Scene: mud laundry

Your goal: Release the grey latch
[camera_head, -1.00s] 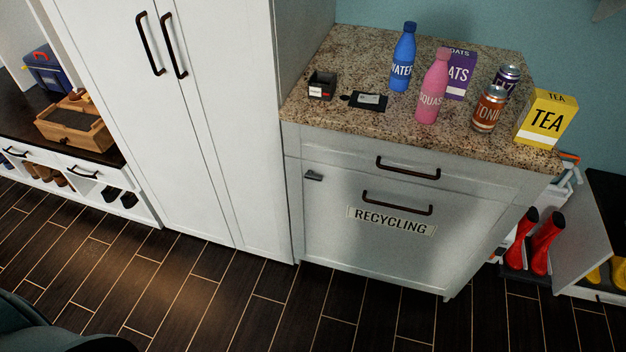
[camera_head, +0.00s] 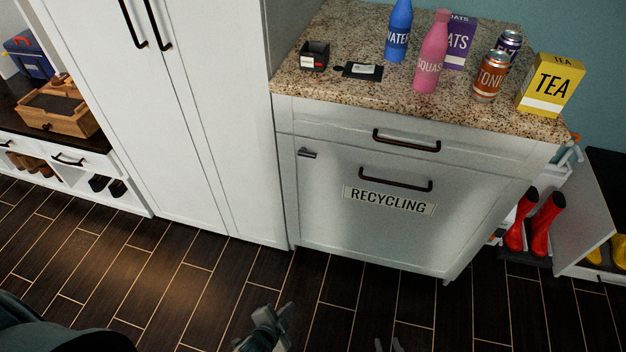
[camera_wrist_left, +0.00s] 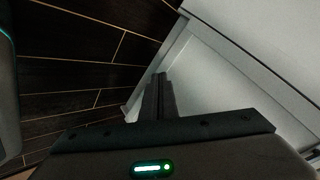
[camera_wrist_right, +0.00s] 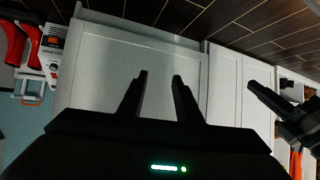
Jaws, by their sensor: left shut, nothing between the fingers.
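The small grey latch (camera_head: 307,153) sits at the upper left corner of the white recycling panel (camera_head: 330,235), below the drawer, in the head view. It sticks out sideways from the panel. My left gripper (camera_head: 285,312) is shut and empty, low in front of the cabinet and well below the latch. In the left wrist view its fingers (camera_wrist_left: 159,82) are together, with white panelling beyond. My right gripper (camera_head: 388,345) shows only its fingertips at the bottom edge. In the right wrist view its fingers (camera_wrist_right: 160,80) are apart with nothing between them.
A dark handle (camera_head: 396,180) and a RECYCLING label (camera_head: 389,200) are on the panel. A drawer handle (camera_head: 406,140) is above. Bottles, cans and boxes stand on the granite counter (camera_head: 450,112). A tall white cupboard (camera_head: 200,120) adjoins on the left. Floor in front is clear.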

